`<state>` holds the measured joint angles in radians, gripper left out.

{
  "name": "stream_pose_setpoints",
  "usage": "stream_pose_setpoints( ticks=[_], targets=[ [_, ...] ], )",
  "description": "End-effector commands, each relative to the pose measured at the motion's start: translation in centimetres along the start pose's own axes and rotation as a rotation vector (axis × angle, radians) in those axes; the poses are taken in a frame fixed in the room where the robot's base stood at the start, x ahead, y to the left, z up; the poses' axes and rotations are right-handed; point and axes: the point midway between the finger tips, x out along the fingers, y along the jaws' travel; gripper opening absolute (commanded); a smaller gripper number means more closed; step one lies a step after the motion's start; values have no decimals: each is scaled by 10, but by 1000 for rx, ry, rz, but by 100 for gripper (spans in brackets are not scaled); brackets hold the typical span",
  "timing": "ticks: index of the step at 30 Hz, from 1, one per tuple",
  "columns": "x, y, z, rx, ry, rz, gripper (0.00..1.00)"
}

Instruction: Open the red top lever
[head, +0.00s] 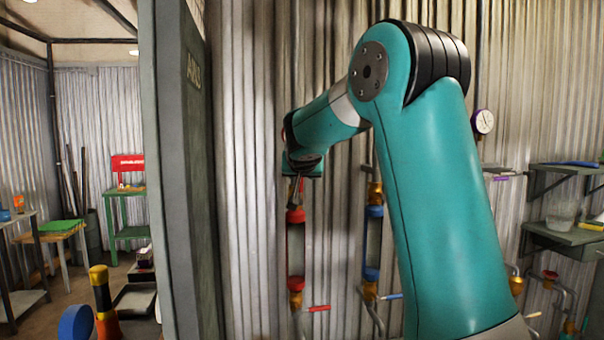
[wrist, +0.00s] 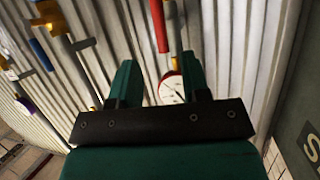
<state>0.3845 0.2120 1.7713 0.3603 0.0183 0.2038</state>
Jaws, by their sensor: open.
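My gripper (wrist: 158,70) is open and empty, its two green fingers spread apart in the wrist view. Beyond them, at the top, is a slim red bar (wrist: 160,28) that looks like the red top lever; it lies ahead of the gap between the fingers, apart from them. In the head view my gripper (head: 299,183) hangs just above the red fitting (head: 296,216) of the left riser. My arm hides the top of this riser there, and I cannot make out the top lever. A lower red lever (head: 318,308) sticks out to the right.
A round gauge (wrist: 172,88) shows between my fingers. A blue-fitted riser (head: 374,235) stands just right of the red one, with a blue lever (head: 391,296) below. A grey panel (head: 180,170) stands at left.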

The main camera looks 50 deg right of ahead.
Motion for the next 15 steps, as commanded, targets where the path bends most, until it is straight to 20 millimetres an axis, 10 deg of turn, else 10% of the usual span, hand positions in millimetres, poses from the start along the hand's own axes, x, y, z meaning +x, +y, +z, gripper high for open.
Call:
stream_pose_setpoints(
  ticks=[15],
  targets=[
    [-76, 0, 1, 0, -1, 0, 43]
  ],
)
